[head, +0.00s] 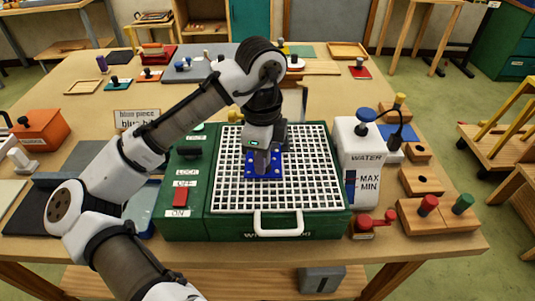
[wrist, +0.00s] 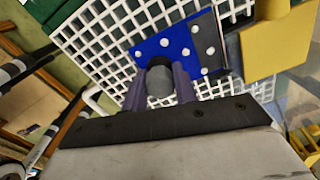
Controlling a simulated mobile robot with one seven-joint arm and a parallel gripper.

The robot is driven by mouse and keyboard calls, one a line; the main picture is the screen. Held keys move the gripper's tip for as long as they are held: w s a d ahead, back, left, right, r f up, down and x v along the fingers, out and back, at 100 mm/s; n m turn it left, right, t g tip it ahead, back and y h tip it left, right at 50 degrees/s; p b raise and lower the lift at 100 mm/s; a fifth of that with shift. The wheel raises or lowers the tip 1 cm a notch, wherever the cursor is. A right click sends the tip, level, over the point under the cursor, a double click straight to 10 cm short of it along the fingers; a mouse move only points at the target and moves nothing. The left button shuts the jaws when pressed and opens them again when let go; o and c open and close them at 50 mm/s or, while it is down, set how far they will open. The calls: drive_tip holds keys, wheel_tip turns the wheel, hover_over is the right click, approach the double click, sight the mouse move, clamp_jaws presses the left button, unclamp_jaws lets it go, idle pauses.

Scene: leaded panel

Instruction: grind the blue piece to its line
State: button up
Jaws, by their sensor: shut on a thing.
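The blue piece (head: 252,170), flat with white dots, is over the white grid (head: 308,185) of the green grinder (head: 181,223). In the wrist view the blue piece (wrist: 166,45) has a dark grey part along its right side. My gripper (wrist: 160,88) is shut on a grey knob on the blue piece; in the head view my gripper (head: 262,160) points down at it. Whether the piece touches the grid, I cannot tell. A yellow block (wrist: 275,42) stands beside the piece. The line on the piece is not clear.
The grinder has a red switch (head: 181,197) by OFF and ON labels, and a white front handle (head: 278,224). A white water tank (head: 360,158) stands right of it. Wooden blocks with red and green knobs (head: 436,215) fill the right edge.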

sight(277, 168)
drive_tip(key=shift+d, duration=0.15)
drive_tip(key=shift+d+p, duration=0.4)
drive_tip(key=shift+d, duration=0.9)
drive_tip(key=shift+d+p, duration=0.4)
drive_tip(key=shift+d, duration=1)
drive_tip(key=shift+a, duration=0.1)
drive_tip(key=shift+a, duration=1.4)
